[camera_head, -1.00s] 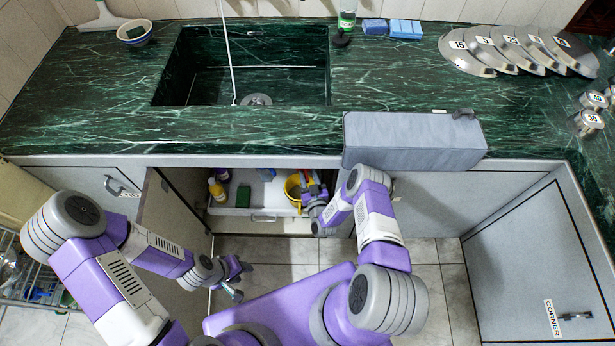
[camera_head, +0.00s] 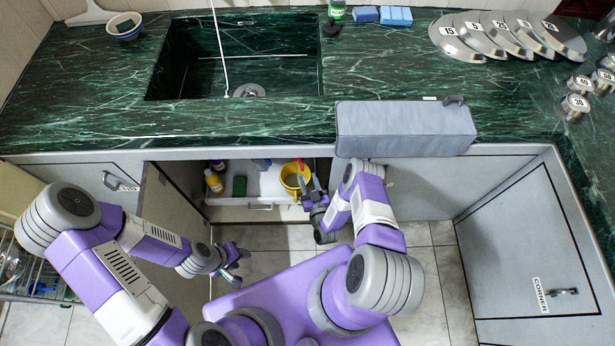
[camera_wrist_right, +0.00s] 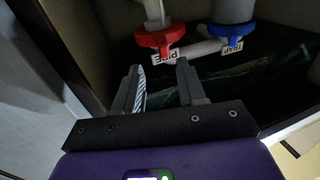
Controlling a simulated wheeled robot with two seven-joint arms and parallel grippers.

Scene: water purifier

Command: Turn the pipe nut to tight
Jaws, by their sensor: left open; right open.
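A red nut (camera_wrist_right: 160,38) sits on a white pipe in the right wrist view, with a white label reading PIPE (camera_wrist_right: 166,56) just below it. A blue nut (camera_wrist_right: 231,30) labelled TRAP is on a grey pipe to its right. My right gripper (camera_wrist_right: 158,68) is open, its two fingers pointing toward the red nut, apart from it, with nothing between them. In the head view my right gripper (camera_head: 309,198) is at the open cabinet under the counter; the nuts are hidden there. My left gripper (camera_head: 236,262) is open and empty, low near the open left door.
The cabinet's pull-out drawer (camera_head: 230,201) holds a yellow bucket (camera_head: 293,178) and several bottles, close to my right gripper. The open cabinet door (camera_head: 172,205) stands beside my left arm. A grey box (camera_head: 400,130) overhangs the counter edge above my right arm.

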